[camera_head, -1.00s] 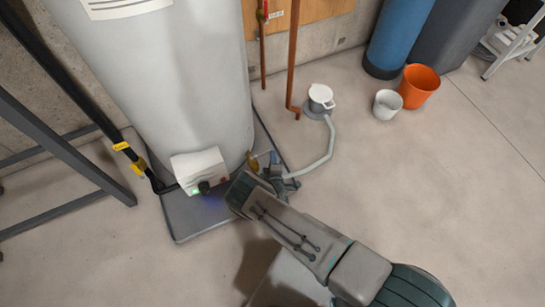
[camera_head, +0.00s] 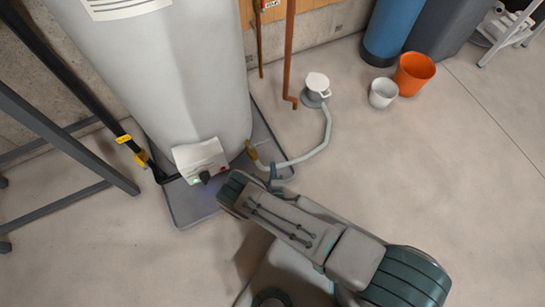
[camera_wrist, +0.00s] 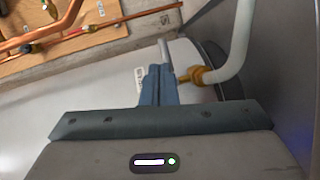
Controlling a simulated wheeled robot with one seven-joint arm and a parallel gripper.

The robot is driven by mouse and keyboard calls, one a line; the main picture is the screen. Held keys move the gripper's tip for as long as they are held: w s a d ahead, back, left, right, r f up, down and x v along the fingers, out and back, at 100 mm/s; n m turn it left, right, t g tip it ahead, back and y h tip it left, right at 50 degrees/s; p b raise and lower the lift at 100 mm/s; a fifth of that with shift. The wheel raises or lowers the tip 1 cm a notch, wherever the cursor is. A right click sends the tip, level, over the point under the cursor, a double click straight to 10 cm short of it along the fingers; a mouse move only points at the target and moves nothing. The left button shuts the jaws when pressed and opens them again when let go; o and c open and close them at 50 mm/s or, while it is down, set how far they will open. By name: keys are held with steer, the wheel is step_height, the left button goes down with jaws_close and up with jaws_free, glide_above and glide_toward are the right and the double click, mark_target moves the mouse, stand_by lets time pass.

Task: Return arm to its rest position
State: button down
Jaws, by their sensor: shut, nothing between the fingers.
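My arm reaches forward from the lower right in the head view, low over the floor in front of the grey tank (camera_head: 165,70). My gripper (camera_head: 275,174) is mostly hidden behind my wrist there; only a bluish bit shows. In the wrist view my gripper (camera_wrist: 157,72) has its blue-grey fingers together, with nothing between them. To the right of the fingers is a brass valve (camera_wrist: 194,76) with a pale hose (camera_wrist: 237,50) on it; in that picture the finger and valve lie close, and I cannot tell whether they touch.
The tank stands on a grey tray (camera_head: 188,205) with a white control box (camera_head: 200,157) at its base. The hose runs to a floor drain (camera_head: 315,98). Buckets, one orange (camera_head: 413,75) and one white (camera_head: 383,93), stand at the back. A dark metal frame (camera_head: 60,145) is left. Floor at right is clear.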

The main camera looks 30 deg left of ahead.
steer(key=shift+s+d, duration=0.25)
steer(key=shift+d, duration=0.05)
stand_by(0.4)
